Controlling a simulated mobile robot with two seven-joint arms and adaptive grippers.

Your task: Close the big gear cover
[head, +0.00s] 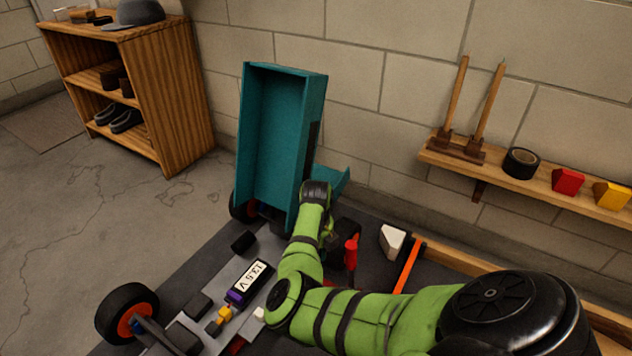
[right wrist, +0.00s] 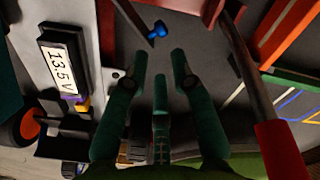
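A large teal panel (head: 270,140) with raised sides stands upright at the back of the racecar chassis (head: 185,275). I cannot tell for sure whether it is the big gear cover. My right arm reaches over the chassis in the head view, with its wrist in front of the panel's lower edge; the gripper itself is largely hidden there. In the right wrist view my right gripper (right wrist: 152,75) has its green fingers spread, with nothing between them. A small blue knob (right wrist: 157,31) and a dark red part (right wrist: 196,9) lie beyond the fingertips. My left gripper is not in view.
A battery box marked 13.5 V (head: 250,283) sits on the chassis, left of my arm. A red-handled tool (head: 350,254) and a white block (head: 392,241) are right of my wrist. A wall shelf (head: 545,180) holds tape and colored blocks. Open floor lies left.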

